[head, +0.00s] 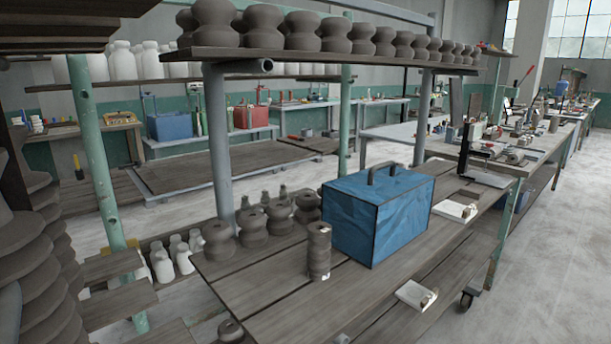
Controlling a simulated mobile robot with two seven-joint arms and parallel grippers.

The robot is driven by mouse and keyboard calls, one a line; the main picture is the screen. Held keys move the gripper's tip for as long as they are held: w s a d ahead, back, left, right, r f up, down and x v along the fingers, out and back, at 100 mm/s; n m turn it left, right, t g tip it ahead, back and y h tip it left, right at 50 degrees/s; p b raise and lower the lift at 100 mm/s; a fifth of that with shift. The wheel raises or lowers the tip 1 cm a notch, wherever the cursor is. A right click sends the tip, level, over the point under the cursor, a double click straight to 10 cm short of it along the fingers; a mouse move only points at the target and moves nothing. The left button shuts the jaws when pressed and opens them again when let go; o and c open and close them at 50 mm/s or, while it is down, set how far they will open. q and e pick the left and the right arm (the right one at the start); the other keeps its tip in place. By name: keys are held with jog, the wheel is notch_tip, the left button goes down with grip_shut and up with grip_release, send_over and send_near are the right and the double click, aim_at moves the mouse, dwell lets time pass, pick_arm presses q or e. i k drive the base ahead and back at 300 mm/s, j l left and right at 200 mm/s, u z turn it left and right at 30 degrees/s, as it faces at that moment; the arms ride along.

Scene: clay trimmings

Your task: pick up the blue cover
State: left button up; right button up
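The blue cover (379,214) is a box-shaped, creased blue cover with dark edges and a dark handle (386,171) on top. It stands upright on the wooden table (285,300), right of the middle in the head view. What is beneath or inside it is hidden. Neither of my grippers shows in this view.
A brown clay cylinder (319,251) stands just left of the cover, with several dark clay pots (251,225) behind it. White pads with small items lie at front (413,295) and right (452,210). A post (218,150) and shelf of pots (300,56) rise behind.

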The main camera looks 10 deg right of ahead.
aim_at(373, 213)
jog(key=i+l+u, duration=0.4)
jog(key=l, duration=0.25)
jog(key=l+u, duration=0.4)
jog(key=l, duration=0.25)
jog(key=i+l+u, duration=0.15)
jog(key=l+u, duration=0.25)
jog(key=l, duration=0.35)
jog(key=l+u, duration=0.4)
jog(key=l, duration=0.35)
